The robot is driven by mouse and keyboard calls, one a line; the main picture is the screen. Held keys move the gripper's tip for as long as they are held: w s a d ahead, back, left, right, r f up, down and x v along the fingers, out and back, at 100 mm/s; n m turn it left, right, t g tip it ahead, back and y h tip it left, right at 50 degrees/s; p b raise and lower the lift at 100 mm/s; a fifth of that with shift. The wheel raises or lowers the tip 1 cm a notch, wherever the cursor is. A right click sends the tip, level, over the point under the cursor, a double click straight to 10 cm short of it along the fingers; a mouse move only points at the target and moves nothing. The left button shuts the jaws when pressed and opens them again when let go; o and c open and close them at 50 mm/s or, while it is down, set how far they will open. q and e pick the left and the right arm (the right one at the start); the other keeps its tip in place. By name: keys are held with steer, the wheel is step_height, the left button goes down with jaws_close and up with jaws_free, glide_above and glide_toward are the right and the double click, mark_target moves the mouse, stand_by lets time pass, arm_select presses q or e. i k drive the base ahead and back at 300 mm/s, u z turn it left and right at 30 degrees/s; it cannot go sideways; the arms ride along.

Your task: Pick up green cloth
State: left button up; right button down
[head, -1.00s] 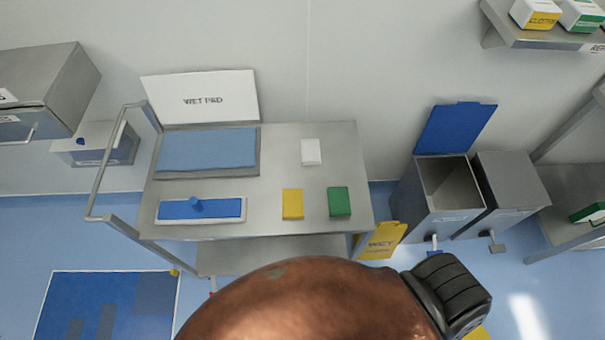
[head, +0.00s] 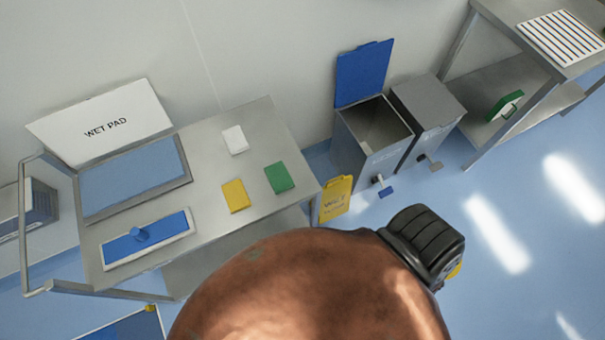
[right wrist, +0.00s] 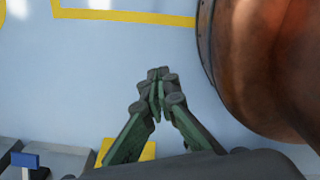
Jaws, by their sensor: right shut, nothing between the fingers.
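The green cloth (head: 279,178) is a small folded block lying flat on the right part of the steel cart top (head: 215,160) in the head view. The yellow cloth (head: 236,196) lies to its left and a white cloth (head: 235,140) behind it. My right gripper (right wrist: 158,78) shows in the right wrist view with its fingers together and nothing between them, above the blue floor and away from the cloth. The green cloth is not in the right wrist view. My left gripper is not in view.
An open bin (head: 372,135) and a closed bin (head: 427,105) stand right of the cart. A yellow WET sign (head: 335,198) is at the cart's right end.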

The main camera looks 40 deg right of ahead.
mark_target(281, 180)
steer(key=z, duration=0.95)
steer(key=k, duration=1)
steer(key=z, duration=1.45)
steer(key=i, duration=2.7)
steer(key=u, duration=2.7)
